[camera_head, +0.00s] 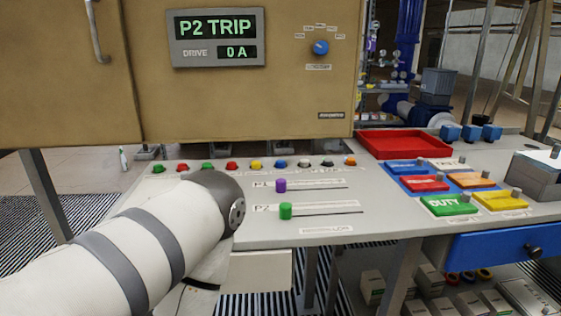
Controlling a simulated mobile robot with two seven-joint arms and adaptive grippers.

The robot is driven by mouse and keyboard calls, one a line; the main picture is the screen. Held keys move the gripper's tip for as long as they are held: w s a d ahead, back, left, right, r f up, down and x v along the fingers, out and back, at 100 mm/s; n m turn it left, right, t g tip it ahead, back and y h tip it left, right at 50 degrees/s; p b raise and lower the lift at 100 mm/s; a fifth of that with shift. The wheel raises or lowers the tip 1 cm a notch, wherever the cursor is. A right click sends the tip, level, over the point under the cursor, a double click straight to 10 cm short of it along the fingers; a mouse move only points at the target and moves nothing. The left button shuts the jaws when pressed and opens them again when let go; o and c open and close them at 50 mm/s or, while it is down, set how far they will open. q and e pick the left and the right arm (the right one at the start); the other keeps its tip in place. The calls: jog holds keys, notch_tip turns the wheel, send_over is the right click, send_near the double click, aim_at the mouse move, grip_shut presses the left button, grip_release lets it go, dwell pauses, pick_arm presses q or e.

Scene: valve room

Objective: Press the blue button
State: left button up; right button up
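The blue button (281,164) is a small round cap in the row of coloured buttons along the back of the grey console top (340,232). It sits between a yellow button (256,165) and a white one (303,163), and nothing covers it. My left arm comes in from the lower left. Its rounded grey joint is in front of the left part of the console, and a white link bends down below it. My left gripper is out of sight. My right arm and gripper are not in view.
Purple (281,185) and green (286,211) sliders stand in front of the buttons. The cabinet (240,100) rises behind, with a blue knob (320,47) and a "P2 TRIP" display (217,37). A red tray (404,144) and coloured plates (449,204) with knobs are at right.

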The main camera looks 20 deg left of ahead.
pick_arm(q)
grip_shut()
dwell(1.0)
